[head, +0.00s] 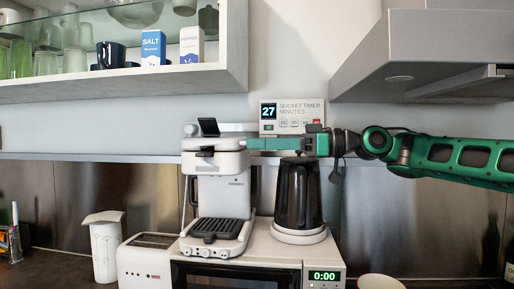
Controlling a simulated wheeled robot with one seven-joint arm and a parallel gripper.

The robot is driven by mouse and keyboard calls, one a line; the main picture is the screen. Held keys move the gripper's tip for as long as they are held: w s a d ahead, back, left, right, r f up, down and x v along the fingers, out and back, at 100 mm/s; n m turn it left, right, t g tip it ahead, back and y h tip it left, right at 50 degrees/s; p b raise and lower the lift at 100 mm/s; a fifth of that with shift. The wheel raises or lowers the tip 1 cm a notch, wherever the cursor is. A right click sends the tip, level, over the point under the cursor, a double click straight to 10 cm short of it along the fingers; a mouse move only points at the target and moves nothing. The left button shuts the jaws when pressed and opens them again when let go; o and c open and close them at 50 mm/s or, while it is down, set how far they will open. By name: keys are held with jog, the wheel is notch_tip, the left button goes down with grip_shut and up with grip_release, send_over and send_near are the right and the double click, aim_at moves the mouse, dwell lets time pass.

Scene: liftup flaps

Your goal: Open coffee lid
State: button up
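The white coffee machine (234,192) stands on top of the microwave, left of a dark kettle. Its white top part (222,144) has a dark piece at its front left, and a small dark upright piece (208,127) shows above it. I cannot tell from this view whether the lid is lifted. My gripper (249,144) reaches in from the right, with its green fingers level and pointing left. The fingertips are at the right side of the machine's top; whether they touch it is unclear. The fingers overlap in this view, so the gap between them is hidden.
The dark kettle (298,195) stands on its white base just below my gripper. A socket timer (291,113) is on the wall behind. A glass-fronted shelf (130,80) hangs upper left and a range hood (430,55) upper right. A toaster (146,262) stands left of the microwave (325,277).

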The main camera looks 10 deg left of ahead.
jog(key=shift+a, duration=0.8)
jog(key=shift+s, duration=0.1)
jog(key=shift+c, duration=0.3)
grip_shut()
jog(key=shift+r, duration=0.1)
